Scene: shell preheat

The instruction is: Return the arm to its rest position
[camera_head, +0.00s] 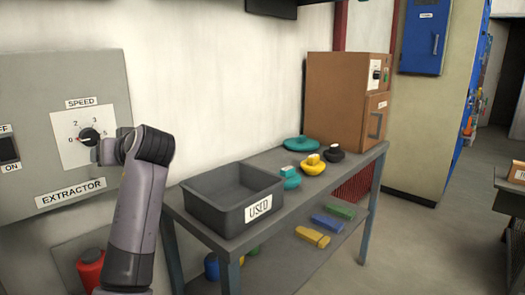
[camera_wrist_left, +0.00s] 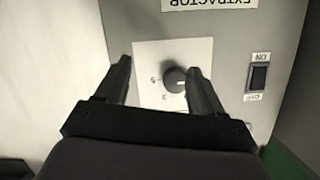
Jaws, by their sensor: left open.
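My left gripper (camera_head: 103,150) is in front of the grey extractor panel (camera_head: 60,95), just below the speed knob (camera_head: 88,136). In the left wrist view the two fingers of the left gripper (camera_wrist_left: 159,66) are spread apart and nothing is held between them. The black round knob (camera_wrist_left: 174,80) shows on its white plate in the gap between the fingers, closer to the right finger. Whether a finger touches it I cannot tell. My left arm (camera_head: 135,235) rises from the bottom left. My right gripper is not in view.
A grey shelf table (camera_head: 310,180) stands right of the arm, with a grey bin labelled USED (camera_head: 230,200), several coloured items and a brown oven-like box (camera_head: 345,100). A rocker switch (camera_head: 8,150) is on the panel's left. A red container (camera_head: 90,270) is below.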

